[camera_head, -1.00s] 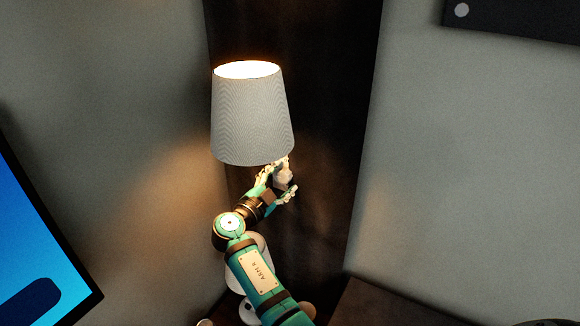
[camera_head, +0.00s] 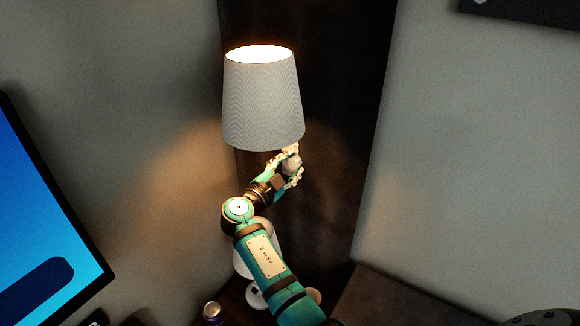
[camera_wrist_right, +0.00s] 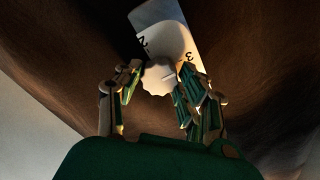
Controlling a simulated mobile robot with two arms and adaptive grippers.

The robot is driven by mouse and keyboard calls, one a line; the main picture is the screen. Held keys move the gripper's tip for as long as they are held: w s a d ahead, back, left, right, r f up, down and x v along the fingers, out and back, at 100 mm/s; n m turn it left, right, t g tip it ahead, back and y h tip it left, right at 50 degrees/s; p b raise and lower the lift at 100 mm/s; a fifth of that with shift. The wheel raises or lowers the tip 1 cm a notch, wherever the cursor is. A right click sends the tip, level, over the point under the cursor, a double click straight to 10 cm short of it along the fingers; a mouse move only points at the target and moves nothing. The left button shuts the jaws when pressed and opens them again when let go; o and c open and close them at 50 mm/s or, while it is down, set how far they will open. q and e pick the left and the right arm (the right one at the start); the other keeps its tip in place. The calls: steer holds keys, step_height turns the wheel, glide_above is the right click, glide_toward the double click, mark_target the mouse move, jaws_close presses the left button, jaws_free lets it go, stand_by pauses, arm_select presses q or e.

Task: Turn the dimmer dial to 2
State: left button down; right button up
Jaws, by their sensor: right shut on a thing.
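The dimmer dial is a pale, scalloped knob (camera_wrist_right: 158,76) on a white plate (camera_wrist_right: 168,38) in the right wrist view. The plate shows a 2 at the dial's upper left and a 3 at its right. I cannot clearly tell where the dial points. My right gripper (camera_wrist_right: 157,90) is shut on the dial, with fingers on its left and right sides. In the head view the right gripper (camera_head: 291,167) is just below the lampshade, around the small pale dial. My left gripper is not in view.
A lit lamp with a white shade (camera_head: 262,105) stands directly above the right gripper. A blue screen (camera_head: 45,215) is at the left. A dark surface (camera_head: 395,300) lies at the lower right.

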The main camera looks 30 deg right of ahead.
steer(key=shift+f+n+b, duration=0.2)
steer(key=shift+n+b, duration=0.75)
steer(key=shift+b, duration=1.55)
steer(key=shift+f+n+b, duration=0.15)
steer(key=shift+n+b, duration=0.8)
steer(key=shift+b, duration=1.5)
steer(key=n+b, duration=0.2)
steer(key=shift+r+n, duration=0.25)
steer(key=shift+n, duration=0.15)
steer(key=n+b, duration=0.1)
steer(key=n, duration=0.2)
steer(key=shift+r+n, duration=0.15)
steer(key=shift+n, duration=0.15)
steer(key=n, duration=0.3)
steer(key=shift+r+n, duration=0.1)
steer(key=shift+n, duration=0.2)
steer(key=shift+n+p, duration=0.6)
steer(key=shift+n, duration=1.3)
steer(key=o, duration=0.9)
steer(key=shift+o, duration=1.2)
